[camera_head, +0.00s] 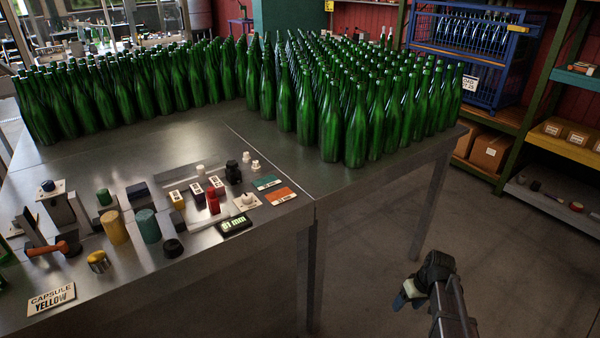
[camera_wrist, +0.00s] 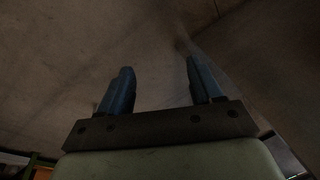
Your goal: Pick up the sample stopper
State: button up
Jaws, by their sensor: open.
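Several small stopper-like pieces are on the metal table. A pale one (camera_head: 247,200) sits on a whitish square plate near the front edge, two white ones (camera_head: 246,157) (camera_head: 255,165) stand farther back, and another white one (camera_head: 200,170) is to their left. I cannot tell which is the sample stopper. My gripper (camera_head: 402,298) is off the table's right side, over the floor, well apart from all of them. In the wrist view my gripper (camera_wrist: 160,85) has its two blue fingers spread, with nothing between them.
The metal table (camera_head: 150,270) carries dense rows of green bottles (camera_head: 355,125) at the back. A black display (camera_head: 236,225), a "CAPSULE YELLOW" sign (camera_head: 52,299), a teal cylinder (camera_head: 148,226) and a yellow cylinder (camera_head: 114,227) stand forward. Shelves (camera_head: 560,140) are at right.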

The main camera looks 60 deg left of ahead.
jog(key=s+a+r+n, duration=0.2)
jog(key=s+a+r, duration=0.2)
jog(key=a+r, duration=0.7)
jog(key=s+a+r+n+y, duration=0.1)
jog(key=s+a+r+n, duration=0.2)
jog(key=a+r, duration=0.8)
jog(key=s+a+r+n+y, duration=0.1)
jog(key=s+a+r+n, duration=0.2)
jog(key=s+a+r, duration=0.4)
jog(key=shift+a+r, duration=0.8)
jog(key=shift+a, duration=0.45)
jog(key=shift+a+r, duration=0.85)
jog(key=shift+a, duration=0.35)
jog(key=shift+a+r, duration=0.8)
jog(key=shift+a, duration=0.45)
jog(key=s+a+r+t+h, duration=0.15)
jog(key=a+r, duration=0.25)
jog(key=a, duration=0.7)
jog(key=s+a+r+h, duration=0.3)
jog(key=a+r, duration=0.1)
jog(key=a, duration=0.7)
send_over(256, 161)
jog(key=shift+n+y, duration=0.25)
jog(key=shift+n, duration=0.05)
jog(key=f, duration=0.8)
jog(key=shift+d, duration=0.25)
jog(key=shift+s+a+f, duration=0.1)
jog(key=shift+a+f, duration=0.05)
jog(key=shift+f, duration=2.7)
jog(key=shift+c, duration=0.3)
